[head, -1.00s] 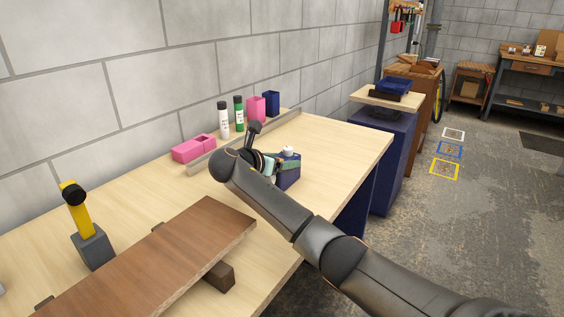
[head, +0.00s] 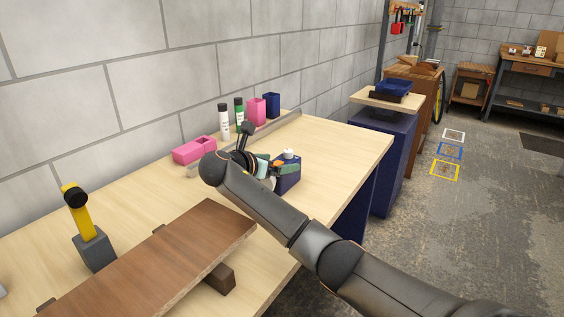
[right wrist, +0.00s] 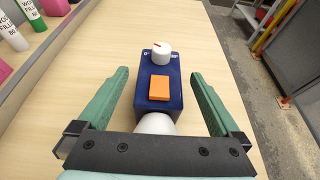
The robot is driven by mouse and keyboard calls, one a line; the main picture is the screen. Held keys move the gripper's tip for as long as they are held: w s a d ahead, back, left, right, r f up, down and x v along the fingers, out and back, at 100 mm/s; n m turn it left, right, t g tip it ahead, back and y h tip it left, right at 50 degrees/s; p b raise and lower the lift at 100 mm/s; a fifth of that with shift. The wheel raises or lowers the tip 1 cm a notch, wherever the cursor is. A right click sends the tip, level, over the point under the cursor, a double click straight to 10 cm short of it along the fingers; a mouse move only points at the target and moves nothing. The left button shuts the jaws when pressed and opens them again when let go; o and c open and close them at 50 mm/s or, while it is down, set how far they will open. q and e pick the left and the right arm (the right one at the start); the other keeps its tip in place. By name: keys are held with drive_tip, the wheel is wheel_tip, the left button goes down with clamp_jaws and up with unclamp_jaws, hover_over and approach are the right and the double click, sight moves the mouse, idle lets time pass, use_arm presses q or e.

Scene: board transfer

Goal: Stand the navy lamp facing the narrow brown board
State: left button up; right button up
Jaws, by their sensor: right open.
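The navy lamp (head: 290,180) is a navy block with a white knob and an orange patch. It stands near the table's front edge, partly hidden by my right arm. In the right wrist view the lamp (right wrist: 174,100) lies between the green fingers, with a white rounded part at its near end. My right gripper (right wrist: 159,90) is open, one finger on each side of the lamp, with gaps showing. It also shows in the head view (head: 269,168). A brown board (head: 165,256) lies on dark supports at the front left. My left gripper is not in view.
A yellow lamp-like thing (head: 80,212) on a grey base stands behind the board. A pink block (head: 193,150), two bottles, a pink holder (head: 256,110) and a navy holder (head: 271,104) line the wall. The table (head: 345,145) is clear right of the navy lamp.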

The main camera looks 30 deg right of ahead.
drive_tip(key=p+v, duration=0.1)
drive_tip(key=v, duration=0.8)
drive_tip(key=shift+s+a, duration=0.15)
